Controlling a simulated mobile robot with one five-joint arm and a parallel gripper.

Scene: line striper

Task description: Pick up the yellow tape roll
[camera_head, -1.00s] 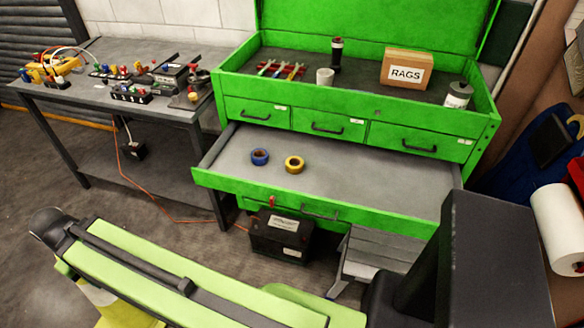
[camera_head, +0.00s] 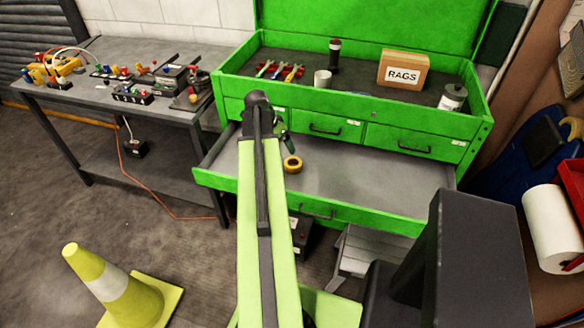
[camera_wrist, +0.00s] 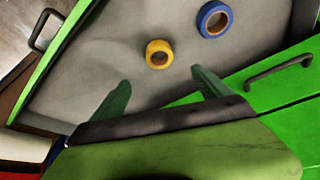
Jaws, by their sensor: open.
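The yellow tape roll (camera_head: 292,164) lies flat in the open drawer (camera_head: 370,185) of the green tool chest, just right of my arm in the head view. In the wrist view the yellow roll (camera_wrist: 159,54) lies ahead of my gripper (camera_wrist: 162,92), roughly centred between its two green fingers and apart from them. My gripper is open and empty above the drawer. In the head view it is mostly hidden behind my arm. A blue tape roll (camera_wrist: 215,19) lies close to the yellow one in the wrist view; my arm hides it in the head view.
The chest's upper tray holds a RAGS box (camera_head: 403,69), a can (camera_head: 453,96), a white cup (camera_head: 322,77), a dark flashlight-like cylinder (camera_head: 335,54) and several small tools. A cluttered grey workbench (camera_head: 100,75) stands at left. A yellow cone (camera_head: 115,285) stands on the floor. The drawer's right part is bare.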

